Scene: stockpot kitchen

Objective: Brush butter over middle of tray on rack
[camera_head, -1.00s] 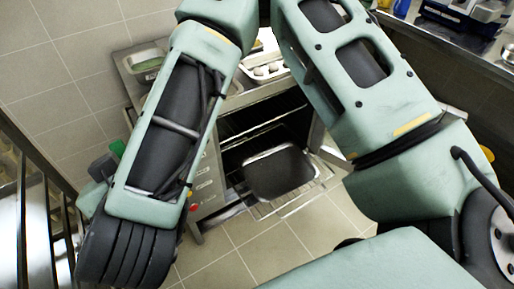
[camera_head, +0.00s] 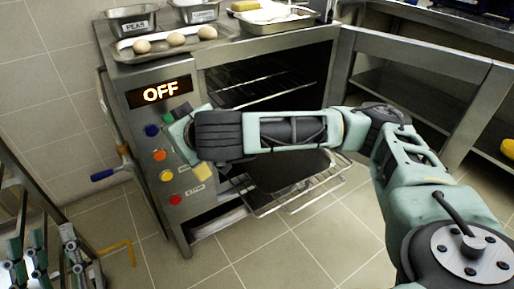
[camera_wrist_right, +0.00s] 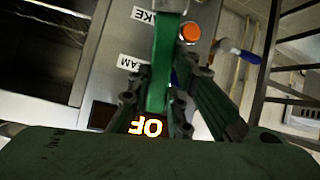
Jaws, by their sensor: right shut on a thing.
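The dark tray (camera_head: 290,172) lies on a wire rack (camera_head: 325,180) pulled out of the oven, partly hidden behind my right arm. My right arm crosses in front of the oven to the control panel. Its gripper (camera_wrist_right: 165,98) is shut on an upright green handle (camera_wrist_right: 163,60) in the right wrist view.
The steel oven shows an OFF display (camera_head: 160,92) and coloured buttons. A blue-handled tool (camera_head: 103,174) is at the oven's left side. The floor in front is clear.

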